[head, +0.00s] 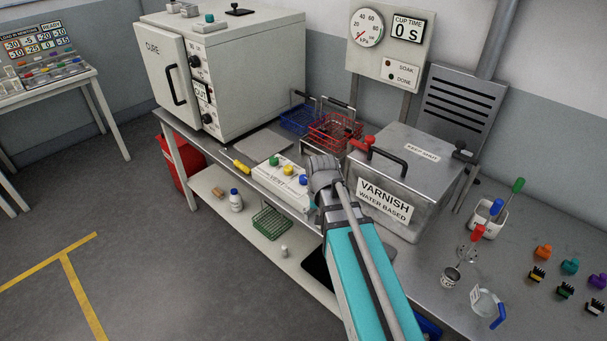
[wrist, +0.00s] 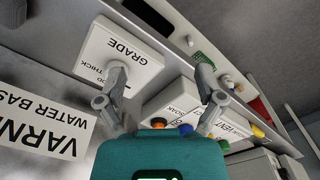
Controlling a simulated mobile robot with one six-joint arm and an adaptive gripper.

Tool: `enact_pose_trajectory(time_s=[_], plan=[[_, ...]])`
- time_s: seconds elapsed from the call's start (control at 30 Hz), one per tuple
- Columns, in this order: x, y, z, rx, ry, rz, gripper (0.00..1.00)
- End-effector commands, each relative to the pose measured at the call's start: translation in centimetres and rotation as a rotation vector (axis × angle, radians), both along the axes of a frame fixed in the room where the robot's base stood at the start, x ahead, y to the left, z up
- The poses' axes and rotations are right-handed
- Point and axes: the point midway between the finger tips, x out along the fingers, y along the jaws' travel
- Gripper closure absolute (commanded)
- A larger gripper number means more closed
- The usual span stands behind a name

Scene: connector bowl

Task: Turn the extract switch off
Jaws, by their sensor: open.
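I see no switch with a readable "extract" label. A black knob-like part (head: 463,150) stands below the louvred grey vent hood (head: 462,105), at the back right corner of the varnish tank; I cannot tell whether it is the extract switch or how it is set. My gripper (head: 322,170) is in front of the tank's left side in the head view, its fingertips not clear there. In the wrist view my gripper (wrist: 160,100) is open, its two fingers wide apart with nothing between them. Beyond them are the GRADE block (wrist: 118,58) and a white button box (wrist: 180,105).
The steel varnish tank (head: 395,160) has a black handle and a red part on top. Blue and red wire baskets (head: 333,130) stand behind. The CURE oven (head: 250,75) is at left. Ladle, jug (head: 487,305) and several coloured connectors (head: 570,267) occupy the right bench.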

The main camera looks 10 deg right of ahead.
Motion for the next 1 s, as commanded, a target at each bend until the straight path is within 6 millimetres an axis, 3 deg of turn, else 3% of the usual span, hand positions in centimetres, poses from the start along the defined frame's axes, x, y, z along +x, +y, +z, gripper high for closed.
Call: enact_pose_trajectory(time_s=[0.03, 0.3, 0.5, 0.7, 1.0], plan=[[2.8, 0.0, 1.6, 0.0, 0.0, -0.049, 0.13], [13.6, 0.1, 6.2, 0.0, 0.0, -0.391, 0.13], [19.7, 0.1, 8.6, 0.0, 0.0, -0.605, 0.13], [22.5, 0.1, 9.5, 0.0, 0.0, -0.716, 0.13], [22.7, 0.1, 9.5, 0.001, 0.0, -0.735, 0.13]])
